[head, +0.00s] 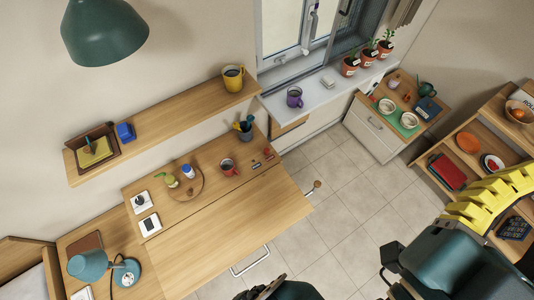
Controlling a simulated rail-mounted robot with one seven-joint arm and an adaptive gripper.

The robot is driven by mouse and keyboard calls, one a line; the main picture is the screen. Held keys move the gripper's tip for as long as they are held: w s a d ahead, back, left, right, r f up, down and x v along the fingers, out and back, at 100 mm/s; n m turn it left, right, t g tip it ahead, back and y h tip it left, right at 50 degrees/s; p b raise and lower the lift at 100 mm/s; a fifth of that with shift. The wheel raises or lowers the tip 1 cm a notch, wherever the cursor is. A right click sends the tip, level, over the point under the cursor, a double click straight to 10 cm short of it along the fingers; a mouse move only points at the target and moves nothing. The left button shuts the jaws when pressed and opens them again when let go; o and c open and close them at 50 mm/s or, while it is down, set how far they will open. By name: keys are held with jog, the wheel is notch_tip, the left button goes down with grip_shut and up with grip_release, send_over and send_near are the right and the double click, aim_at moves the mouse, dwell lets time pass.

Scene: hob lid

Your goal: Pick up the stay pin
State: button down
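I cannot make out the stay pin for certain. Two small dark and reddish pieces lie on the wooden worktop (225,225) near its back right corner: one piece (255,166) and another piece (268,153). Both are too small to identify. A small rounded knob or pin-like piece (315,186) sticks out at the worktop's right end. A black and teal part of my arm shows at the bottom edge, well apart from these pieces. My gripper's fingers cannot be made out.
A round wooden board (185,190) with bottles, a red mug (228,167) and a utensil pot (243,130) stand on the worktop. A shelf (170,118) runs above its back. The worktop's front half is clear. Open tiled floor (345,215) lies to the right.

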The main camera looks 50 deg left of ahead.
dwell(0.4)
jog(key=c, duration=0.7)
grip_release()
